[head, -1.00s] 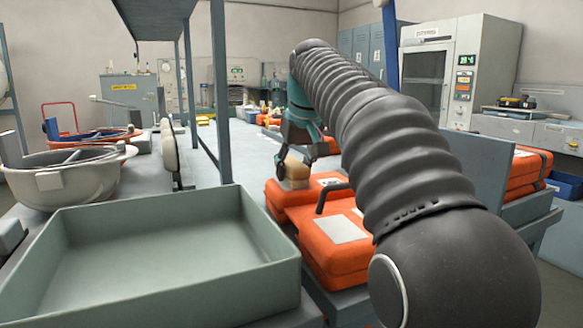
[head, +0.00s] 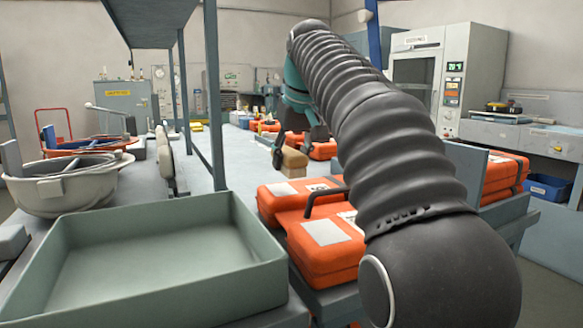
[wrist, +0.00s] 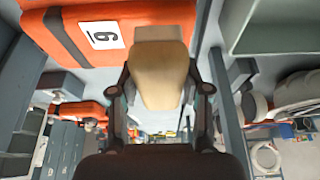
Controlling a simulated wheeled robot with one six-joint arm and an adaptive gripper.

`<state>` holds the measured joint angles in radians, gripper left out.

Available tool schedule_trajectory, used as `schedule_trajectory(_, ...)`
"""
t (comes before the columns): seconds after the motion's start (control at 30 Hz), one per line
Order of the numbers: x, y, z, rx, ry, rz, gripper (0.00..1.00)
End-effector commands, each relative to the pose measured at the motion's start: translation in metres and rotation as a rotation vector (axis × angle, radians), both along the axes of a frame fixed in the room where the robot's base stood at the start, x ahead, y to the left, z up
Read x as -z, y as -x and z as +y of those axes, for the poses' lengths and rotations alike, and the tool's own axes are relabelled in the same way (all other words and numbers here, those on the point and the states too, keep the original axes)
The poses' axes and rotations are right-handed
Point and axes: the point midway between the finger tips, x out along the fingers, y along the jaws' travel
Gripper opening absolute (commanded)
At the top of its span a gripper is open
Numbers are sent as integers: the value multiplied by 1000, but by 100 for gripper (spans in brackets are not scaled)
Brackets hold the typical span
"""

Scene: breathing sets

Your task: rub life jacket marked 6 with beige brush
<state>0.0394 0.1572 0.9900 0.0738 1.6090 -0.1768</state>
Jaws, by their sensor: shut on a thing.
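In the wrist view an orange life jacket (wrist: 155,12) with a dark strap bears a white label (wrist: 103,36). Its digit looks like a 6 or 9, as that view is upside down. The brush end overlaps this jacket's edge in the picture; contact cannot be told.
Two orange cases (head: 285,203) (head: 325,258) lie beside a grey-green tray (head: 150,285). A grey shelf post (head: 214,100) rises left of the arm. A bowl (head: 62,190) stands at the left. More orange packs (head: 505,175) lie at the right.

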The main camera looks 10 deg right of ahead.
Motion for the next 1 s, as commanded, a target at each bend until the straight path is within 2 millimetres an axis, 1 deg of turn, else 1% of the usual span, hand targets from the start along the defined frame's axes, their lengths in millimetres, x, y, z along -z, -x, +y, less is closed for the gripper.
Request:
schedule_trajectory(0.2,-20,-1,1,-1,0,-2,15)
schedule_trajectory(0.33,-28,0,1,-1,0,-1,15)
schedule_trajectory(1.0,-30,0,1,-1,0,-1,15)
